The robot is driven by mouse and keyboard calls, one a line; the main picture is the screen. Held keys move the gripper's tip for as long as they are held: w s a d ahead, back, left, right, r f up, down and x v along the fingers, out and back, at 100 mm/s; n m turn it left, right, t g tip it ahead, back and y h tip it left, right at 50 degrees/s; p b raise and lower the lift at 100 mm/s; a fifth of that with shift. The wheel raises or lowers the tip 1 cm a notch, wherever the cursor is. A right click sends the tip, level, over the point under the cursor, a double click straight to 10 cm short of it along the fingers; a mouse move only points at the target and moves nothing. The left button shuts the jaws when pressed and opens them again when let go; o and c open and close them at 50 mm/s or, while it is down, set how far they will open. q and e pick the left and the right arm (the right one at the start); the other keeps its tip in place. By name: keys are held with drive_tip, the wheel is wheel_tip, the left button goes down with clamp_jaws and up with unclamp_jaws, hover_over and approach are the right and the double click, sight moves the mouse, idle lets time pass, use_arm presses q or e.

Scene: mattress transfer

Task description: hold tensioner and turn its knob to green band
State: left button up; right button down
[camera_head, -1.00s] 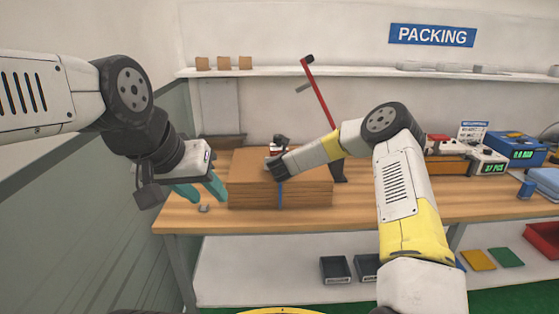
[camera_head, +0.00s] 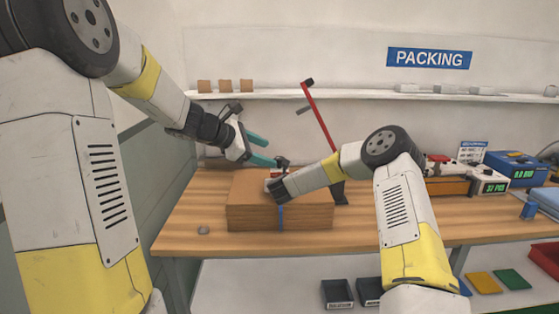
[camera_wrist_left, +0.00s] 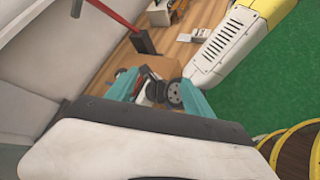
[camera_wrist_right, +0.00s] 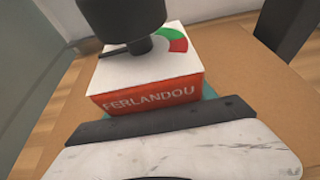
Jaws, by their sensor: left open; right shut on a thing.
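The tensioner is a small white and red box (camera_wrist_right: 150,75) lettered FERLANDOU, standing on a brown carton stack (camera_head: 250,215). Its black knob (camera_wrist_right: 125,18) is on top. A dark pointer (camera_wrist_right: 125,46) reaches left over the white face, away from the green band (camera_wrist_right: 172,32) and the red band (camera_wrist_right: 178,45) at the right. My right gripper (camera_wrist_right: 205,95) is shut on the tensioner's body; its fingers are mostly hidden. My left gripper (camera_head: 265,150) is open, teal fingers just above and behind the tensioner. In the left wrist view, the tensioner (camera_wrist_left: 150,92) shows between those fingers.
A blue strap (camera_head: 281,215) runs down the stack's front. A red lever (camera_head: 318,120) on a dark base stands behind. A small grey piece (camera_head: 203,230) lies at the table's left. Devices, including a blue display unit (camera_head: 515,170), stand at the right. The front table (camera_head: 380,235) is clear.

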sight(278, 159)
use_arm(q)
drive_tip(key=w+a+f+n+t, duration=0.1)
drive_tip(key=w+a+f+n, duration=0.1)
drive_tip(key=w+f+n, duration=0.3)
drive_tip(key=w+a+f+n+t, duration=0.1)
drive_tip(key=w+n, duration=0.2)
drive_tip(key=w, duration=0.4)
drive_tip(key=x, duration=1.1)
drive_tip(key=shift+w, duration=0.35)
drive_tip(key=shift+t, duration=0.3)
clamp_jaws()
